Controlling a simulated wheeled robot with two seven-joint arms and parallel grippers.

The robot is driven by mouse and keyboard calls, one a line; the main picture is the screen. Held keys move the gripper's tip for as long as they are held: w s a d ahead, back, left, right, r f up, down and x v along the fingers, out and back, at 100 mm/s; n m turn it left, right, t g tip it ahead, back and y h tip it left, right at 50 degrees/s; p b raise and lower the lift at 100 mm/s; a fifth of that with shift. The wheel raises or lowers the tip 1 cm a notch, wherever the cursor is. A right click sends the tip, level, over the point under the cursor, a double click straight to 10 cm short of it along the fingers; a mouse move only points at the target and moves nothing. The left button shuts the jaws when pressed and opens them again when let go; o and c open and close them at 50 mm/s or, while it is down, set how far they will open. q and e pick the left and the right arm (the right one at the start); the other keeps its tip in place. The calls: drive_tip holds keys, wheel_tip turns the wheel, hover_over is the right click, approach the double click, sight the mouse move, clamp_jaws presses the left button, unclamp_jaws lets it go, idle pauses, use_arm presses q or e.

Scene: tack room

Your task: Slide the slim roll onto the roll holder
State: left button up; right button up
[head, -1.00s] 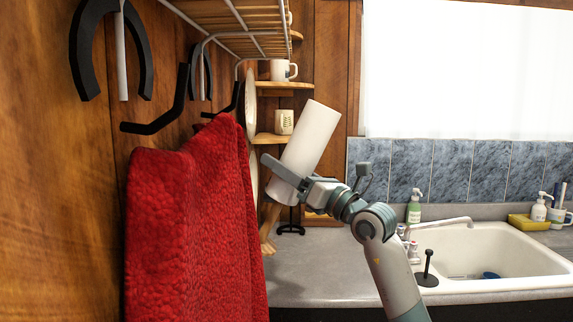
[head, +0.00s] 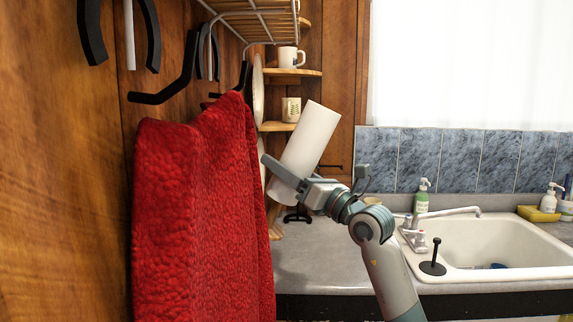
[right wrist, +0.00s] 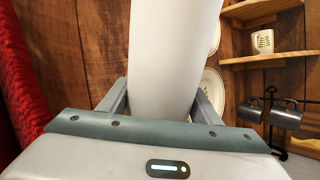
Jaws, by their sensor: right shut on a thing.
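The slim roll (head: 308,138) is a plain white cylinder, tilted with its top to the right, held in the air in front of the corner shelves. My right gripper (head: 288,180) is shut on its lower part. In the right wrist view the roll (right wrist: 170,60) stands between the two fingers (right wrist: 160,103), its upper end out of the picture. A black post on a round base (head: 433,262) stands at the sink's left front corner; it looks like a roll holder, but I cannot be sure. It is apart from the roll, to its lower right. My left gripper is not in view.
A red towel (head: 205,200) hangs on the left, close to my right gripper. Black wall hooks (head: 170,85) and a wire rack (head: 260,20) are above it. A sink (head: 480,245) with tap is on the right. The grey counter (head: 325,260) has bare room left of the sink.

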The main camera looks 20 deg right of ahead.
drive_tip(key=shift+w+a+f+b, duration=0.15)
drive_tip(key=shift+a+f+b, duration=0.2)
drive_tip(key=shift+f, duration=0.5)
drive_tip(key=shift+w+a+f+b, duration=0.15)
drive_tip(key=shift+a+f+b, duration=0.2)
drive_tip(key=shift+f, duration=0.45)
drive_tip(key=shift+a+f, duration=0.1)
drive_tip(key=shift+f, duration=0.2)
drive_tip(key=shift+w+a+f+b, duration=0.15)
drive_tip(key=shift+a+f+b, duration=0.05)
drive_tip(key=shift+f+b, duration=0.2)
drive_tip(key=shift+a+f, duration=0.1)
drive_tip(key=shift+f, duration=0.2)
drive_tip(key=shift+w+f, duration=0.1)
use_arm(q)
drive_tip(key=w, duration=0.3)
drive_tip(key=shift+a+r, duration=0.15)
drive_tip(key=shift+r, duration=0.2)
use_arm(e)
drive_tip(key=o, duration=1.1)
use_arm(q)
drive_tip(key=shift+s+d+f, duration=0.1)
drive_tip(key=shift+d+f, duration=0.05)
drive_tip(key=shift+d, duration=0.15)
use_arm(e)
drive_tip(key=shift+o, duration=0.2)
